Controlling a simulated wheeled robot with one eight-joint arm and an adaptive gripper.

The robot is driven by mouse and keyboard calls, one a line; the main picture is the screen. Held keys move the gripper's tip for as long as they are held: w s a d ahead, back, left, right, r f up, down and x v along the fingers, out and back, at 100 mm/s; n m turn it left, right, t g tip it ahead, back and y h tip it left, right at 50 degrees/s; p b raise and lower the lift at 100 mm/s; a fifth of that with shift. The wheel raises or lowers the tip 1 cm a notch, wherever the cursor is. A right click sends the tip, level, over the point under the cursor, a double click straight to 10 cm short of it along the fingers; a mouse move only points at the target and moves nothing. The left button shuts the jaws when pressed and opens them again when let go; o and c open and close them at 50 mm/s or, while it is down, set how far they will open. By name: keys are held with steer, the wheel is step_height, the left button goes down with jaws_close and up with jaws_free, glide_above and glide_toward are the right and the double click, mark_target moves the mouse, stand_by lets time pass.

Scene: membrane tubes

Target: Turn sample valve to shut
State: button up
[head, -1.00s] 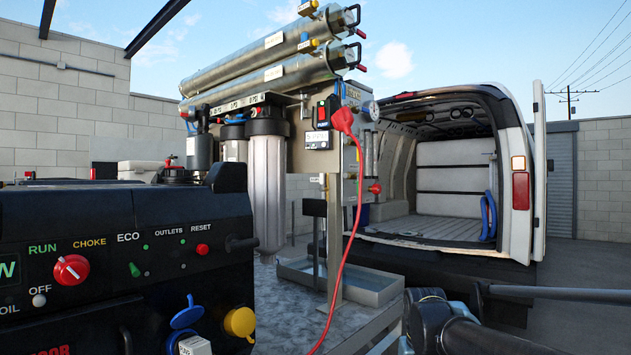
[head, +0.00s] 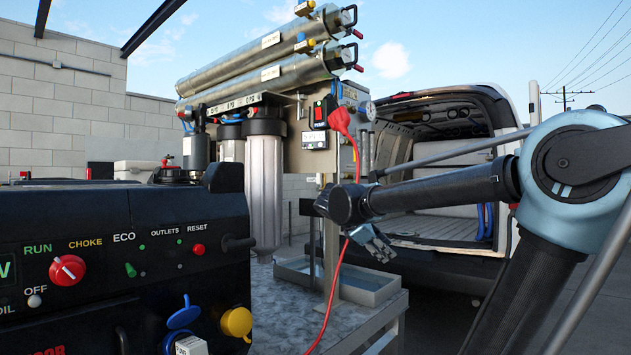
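The membrane unit has two long steel tubes (head: 262,62) on a steel frame, with a control panel (head: 318,125) below them. My gripper (head: 384,250) hangs below the wrist of my arm, in front of the frame's right side and above the metal tray. Its fingers are small and dark here, and I cannot tell if they are apart. I see nothing held in it. I cannot pick out the sample valve with certainty. Small yellow and blue handles (head: 304,8) show at the tube ends.
A red cable (head: 335,280) hangs from a red plug (head: 341,119) close beside my wrist. A metal tray (head: 366,291) sits on the bench below. A black generator (head: 120,260) fills the left front. An open van (head: 455,140) stands behind my arm.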

steer(key=w+a+r+n+t+h, duration=0.2)
steer(key=w+a+r+n+t, duration=0.2)
steer(key=w+a+r+n, duration=0.5)
steer(key=n+t, duration=0.2)
steer(key=t, duration=0.2)
glide_toward(318, 176)
steer(key=shift+h, duration=0.3)
steer(key=shift+f+x, duration=0.2)
steer(key=shift+x, duration=3.9)
steer(key=shift+w+a, duration=0.1)
steer(key=shift+a, duration=0.05)
steer(key=shift+c, duration=0.2)
jaws_close()
